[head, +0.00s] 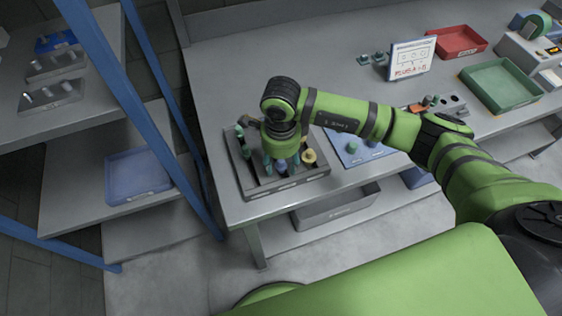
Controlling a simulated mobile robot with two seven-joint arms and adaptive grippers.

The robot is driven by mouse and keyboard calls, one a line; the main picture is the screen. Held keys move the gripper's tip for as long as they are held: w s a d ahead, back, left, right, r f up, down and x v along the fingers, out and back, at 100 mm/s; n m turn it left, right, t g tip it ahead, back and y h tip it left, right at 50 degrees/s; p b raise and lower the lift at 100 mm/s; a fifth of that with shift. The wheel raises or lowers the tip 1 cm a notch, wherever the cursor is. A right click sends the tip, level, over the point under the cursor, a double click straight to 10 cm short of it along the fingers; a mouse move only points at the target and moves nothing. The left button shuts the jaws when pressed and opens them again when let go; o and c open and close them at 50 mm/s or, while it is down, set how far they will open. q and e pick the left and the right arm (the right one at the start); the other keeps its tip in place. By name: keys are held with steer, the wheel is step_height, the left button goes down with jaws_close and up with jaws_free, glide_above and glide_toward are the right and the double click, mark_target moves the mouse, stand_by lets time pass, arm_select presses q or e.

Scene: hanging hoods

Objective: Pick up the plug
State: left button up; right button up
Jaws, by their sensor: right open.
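A small blue-violet piece, which looks like the plug (281,167), stands in the grey tray (256,193) at the front left corner of the table. My right gripper (282,164) points down over the tray with its fingers open on either side of the piece. Whether the fingers touch it cannot be told. The gripper's body hides the top of the piece and part of the tray. My left gripper is not in view.
A yellow piece (309,157) stands just right of the gripper, and dark green pieces (241,141) stand to its left. A blue board (346,159) lies to the right. A shelf with blue posts (147,85) is at left.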

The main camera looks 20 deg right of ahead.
steer(key=c, duration=0.8)
steer(key=shift+c, duration=0.3)
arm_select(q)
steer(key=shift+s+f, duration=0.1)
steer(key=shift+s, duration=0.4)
arm_select(e)
steer(key=shift+r, duration=0.15)
